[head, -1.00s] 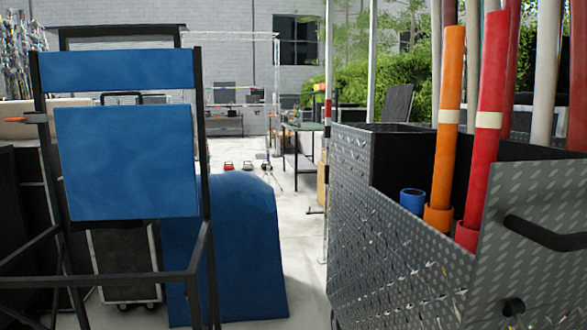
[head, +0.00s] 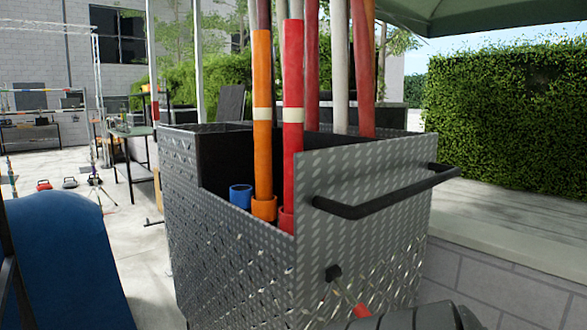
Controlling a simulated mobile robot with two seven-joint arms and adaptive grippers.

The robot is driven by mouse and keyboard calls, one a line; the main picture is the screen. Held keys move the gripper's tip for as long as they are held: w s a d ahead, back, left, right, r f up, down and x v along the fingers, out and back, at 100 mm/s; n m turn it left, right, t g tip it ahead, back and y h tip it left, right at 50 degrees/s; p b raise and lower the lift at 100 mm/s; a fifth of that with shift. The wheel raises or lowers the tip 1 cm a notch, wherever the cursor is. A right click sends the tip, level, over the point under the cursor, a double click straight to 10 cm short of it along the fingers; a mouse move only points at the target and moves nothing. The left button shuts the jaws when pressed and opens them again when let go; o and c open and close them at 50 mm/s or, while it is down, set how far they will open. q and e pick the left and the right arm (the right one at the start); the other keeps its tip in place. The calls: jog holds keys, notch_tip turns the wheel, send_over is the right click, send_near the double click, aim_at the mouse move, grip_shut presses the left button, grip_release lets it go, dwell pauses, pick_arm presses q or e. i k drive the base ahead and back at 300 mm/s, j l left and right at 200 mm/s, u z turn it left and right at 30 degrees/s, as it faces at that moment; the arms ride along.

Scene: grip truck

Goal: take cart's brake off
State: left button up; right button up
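The cart (head: 230,255) is a grey diamond-plate metal box on the middle of the head view, with a black push handle (head: 385,192) on its near end. Low on that end is a black knob (head: 333,272). A thin rod seems to run from it down to a red tip (head: 362,311), which looks like the brake lever; its lower part is hidden by a dark ribbed rounded shape at the bottom edge, perhaps part of my arm. The cart's wheels are not visible. I see no fingers of my left or right gripper.
Orange (head: 262,120) and red (head: 292,110) tubes stand in the cart, with pale poles behind. A blue curved panel (head: 70,260) stands close on the left. A low block wall (head: 500,290) and hedge (head: 505,120) lie to the right.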

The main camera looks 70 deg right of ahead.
aim_at(333, 273)
jog(key=k+z, duration=0.1)
jog(key=z, duration=2.4)
